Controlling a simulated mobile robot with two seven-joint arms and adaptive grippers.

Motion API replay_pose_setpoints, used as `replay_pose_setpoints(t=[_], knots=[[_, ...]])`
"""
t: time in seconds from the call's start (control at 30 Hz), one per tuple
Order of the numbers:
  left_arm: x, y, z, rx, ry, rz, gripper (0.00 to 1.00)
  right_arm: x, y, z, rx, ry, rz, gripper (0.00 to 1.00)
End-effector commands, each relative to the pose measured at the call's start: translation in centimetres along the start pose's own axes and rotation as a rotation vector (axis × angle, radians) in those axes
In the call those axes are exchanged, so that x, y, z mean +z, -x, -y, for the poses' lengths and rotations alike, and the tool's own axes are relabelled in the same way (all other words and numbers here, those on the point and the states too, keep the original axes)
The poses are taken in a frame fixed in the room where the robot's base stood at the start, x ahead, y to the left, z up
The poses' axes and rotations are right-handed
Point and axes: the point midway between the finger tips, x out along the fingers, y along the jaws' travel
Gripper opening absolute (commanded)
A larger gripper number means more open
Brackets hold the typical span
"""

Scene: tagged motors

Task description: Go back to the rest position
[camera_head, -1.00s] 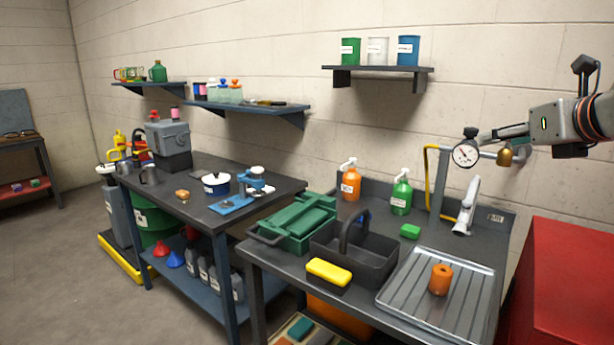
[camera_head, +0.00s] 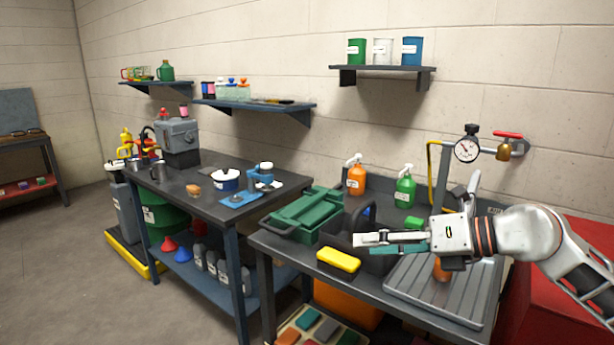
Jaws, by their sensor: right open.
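My right gripper (camera_head: 375,240) comes in from the right side of the head view. Its fingers point left, in front of the dark caddy and over the near bench. It is open, and I see nothing held between the fingers. The arm and gripper hide part of the grooved tray and most of the orange cylinder (camera_head: 441,270) on it. My left gripper is not in view.
The near bench holds a green toolbox (camera_head: 303,213), a dark caddy (camera_head: 378,263), a yellow sponge (camera_head: 338,260), spray bottles and a grooved tray (camera_head: 440,311). A pressure gauge (camera_head: 467,149) with a red-handled valve (camera_head: 508,135) is on the wall. A red cabinet (camera_head: 545,310) stands at right.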

Motion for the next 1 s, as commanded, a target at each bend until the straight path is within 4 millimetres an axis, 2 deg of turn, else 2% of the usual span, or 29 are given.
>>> replay_pose_setpoints(t=[0.03, 0.1, 0.23, 0.33, 0.43, 0.57, 0.67, 0.77, 0.87, 0.9, 0.97, 1.0], knots=[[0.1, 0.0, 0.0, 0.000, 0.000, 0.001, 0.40, -1.9, -1.4, -0.9, 0.083, -0.073, -0.003, 0.45], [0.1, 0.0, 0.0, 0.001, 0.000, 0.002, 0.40, -3.7, -2.6, -2.2, 0.196, -0.175, 0.013, 0.45], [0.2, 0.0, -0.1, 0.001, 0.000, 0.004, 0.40, -5.9, -4.0, -3.8, 0.373, -0.393, 0.073, 0.45], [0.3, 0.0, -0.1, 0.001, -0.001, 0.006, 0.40, -7.0, -4.4, -3.8, 0.480, -0.581, 0.143, 0.45], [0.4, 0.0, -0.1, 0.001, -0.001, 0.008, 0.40, -8.1, -4.5, -2.5, 0.556, -0.785, 0.230, 0.45], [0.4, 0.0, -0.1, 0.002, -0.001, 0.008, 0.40, -10.1, -4.4, 0.9, 0.606, -1.066, 0.362, 0.45], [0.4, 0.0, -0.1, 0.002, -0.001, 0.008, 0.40, -12.7, -4.2, 4.7, 0.603, -1.292, 0.474, 0.45], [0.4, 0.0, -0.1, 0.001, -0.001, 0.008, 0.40, -16.6, -4.0, 8.9, 0.565, -1.520, 0.590, 0.45], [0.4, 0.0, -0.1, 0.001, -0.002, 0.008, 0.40, -22.0, -3.6, 13.0, 0.492, -1.750, 0.703, 0.45], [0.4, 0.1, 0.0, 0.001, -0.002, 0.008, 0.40, -24.4, -3.4, 14.4, 0.455, -1.835, 0.744, 0.45], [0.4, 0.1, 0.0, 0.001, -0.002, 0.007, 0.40, -28.1, -3.0, 16.2, 0.396, -1.955, 0.802, 0.45], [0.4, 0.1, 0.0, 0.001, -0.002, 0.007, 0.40, -30.7, -2.8, 17.3, 0.354, -2.031, 0.837, 0.45]])
